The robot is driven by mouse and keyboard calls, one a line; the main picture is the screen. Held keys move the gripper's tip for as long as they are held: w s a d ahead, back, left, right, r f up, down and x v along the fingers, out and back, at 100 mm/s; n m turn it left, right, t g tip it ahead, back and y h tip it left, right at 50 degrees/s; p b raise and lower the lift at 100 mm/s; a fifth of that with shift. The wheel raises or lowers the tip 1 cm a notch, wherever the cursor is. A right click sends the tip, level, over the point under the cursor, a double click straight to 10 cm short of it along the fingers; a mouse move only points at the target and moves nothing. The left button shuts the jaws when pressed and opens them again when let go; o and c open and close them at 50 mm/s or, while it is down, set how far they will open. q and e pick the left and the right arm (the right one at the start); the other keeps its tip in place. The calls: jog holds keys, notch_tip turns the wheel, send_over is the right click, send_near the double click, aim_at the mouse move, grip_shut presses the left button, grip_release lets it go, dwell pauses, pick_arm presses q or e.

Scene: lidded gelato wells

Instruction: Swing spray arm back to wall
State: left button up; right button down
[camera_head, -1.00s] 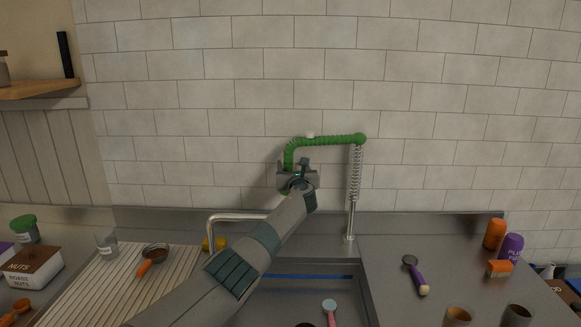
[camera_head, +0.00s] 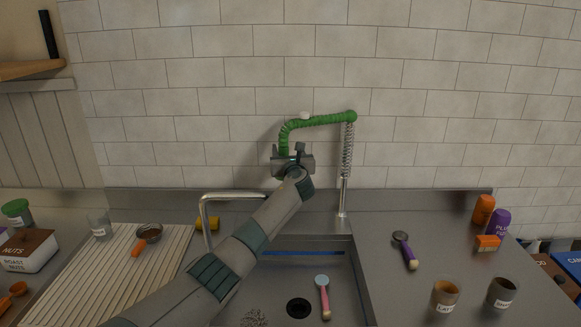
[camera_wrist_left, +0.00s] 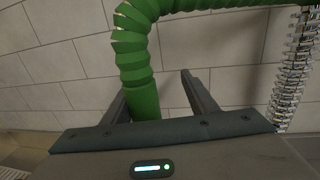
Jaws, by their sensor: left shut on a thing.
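The green spray arm (camera_head: 318,120) rises on a metal riser with a spring (camera_head: 347,150) behind the sink, then runs left and bends down. My left gripper (camera_head: 286,152) is shut on the hanging end of the spray arm, in front of the tiled wall. In the left wrist view the green hose (camera_wrist_left: 136,62) comes down between the two fingers (camera_wrist_left: 160,95), nearer the left one; the spring (camera_wrist_left: 296,62) stands to the right. The very tip of the arm is hidden by my gripper. My right gripper is not in view.
The sink (camera_head: 342,296) below holds a pink-handled scoop (camera_head: 324,298). A bent metal faucet (camera_head: 204,212) stands left of my arm. A purple-handled scoop (camera_head: 409,256) and cups lie on the right counter; a ribbed drainboard (camera_head: 120,270) is at left.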

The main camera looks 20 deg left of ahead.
pick_arm(q)
jog(key=b+v, duration=0.2)
jog(key=v, duration=1)
jog(key=shift+s+b, duration=0.3)
jog(key=shift+s, duration=0.1)
